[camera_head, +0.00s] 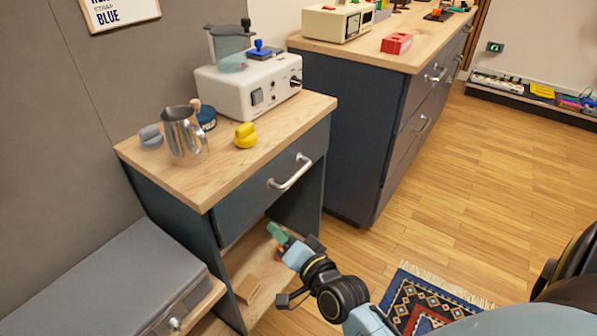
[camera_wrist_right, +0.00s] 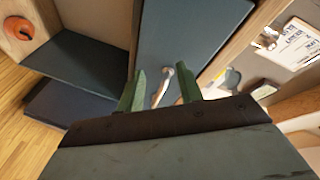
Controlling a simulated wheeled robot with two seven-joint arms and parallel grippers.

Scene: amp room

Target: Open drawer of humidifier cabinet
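The cabinet with the humidifier (camera_head: 248,88) on its wooden top (camera_head: 190,187) stands at left centre in the head view. Its dark drawer front (camera_head: 250,195) sits flush and looks closed. A silver bar handle (camera_head: 290,172) crosses it. My right gripper (camera_head: 279,238) is in front of the cabinet, below and slightly left of the handle in the picture. In the right wrist view, my right gripper (camera_wrist_right: 162,82) has its green fingers apart. The handle (camera_wrist_right: 163,88) shows between them, beyond the tips, against the dark front (camera_wrist_right: 185,35); contact is not visible. My left gripper is not in view.
A metal pitcher (camera_head: 184,135) and a yellow knob-like object (camera_head: 245,135) stand on the cabinet top. A larger dark cabinet (camera_head: 345,130) stands to the right. A low grey unit (camera_head: 110,285) is at left. A patterned rug (camera_head: 425,305) lies on otherwise open wooden floor.

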